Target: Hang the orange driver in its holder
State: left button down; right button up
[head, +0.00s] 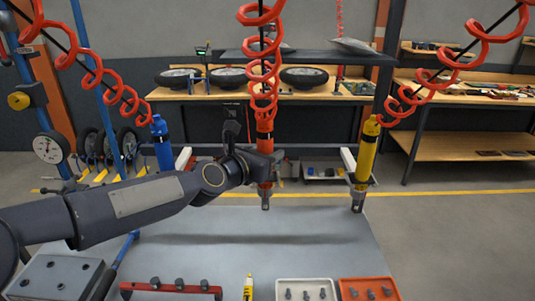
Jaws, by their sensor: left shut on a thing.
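The orange driver (266,135) is upright near the middle of the head view, with a red coiled hose running up from its top. My left gripper (264,165) is shut around its body, and the driver's dark tip points down above the grey surface. A blue driver (161,146) is at the left and a yellow driver (366,150) at the right, each upright under its own red coil. White brackets (348,158) show at the back beside the outer drivers. I cannot make out the orange driver's own holder; my gripper may hide it. My right gripper is out of view.
The grey work surface (330,235) is mostly clear in the middle. Along its front are a red rack (170,290), a yellow tool (248,288), a white tray (306,283) and an orange tray (370,282) with small parts. Benches with wheels stand behind.

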pick_arm(q)
jog(key=shift+f+b, duration=0.25)
jog(key=shift+b, duration=0.1)
dwell(0.3)
jog(key=c, duration=1)
grip_release()
jog(key=shift+o, duration=0.4)
jog(key=shift+f, duration=0.15)
jog(key=b+v, duration=0.4)
jog(key=v, duration=0.4)
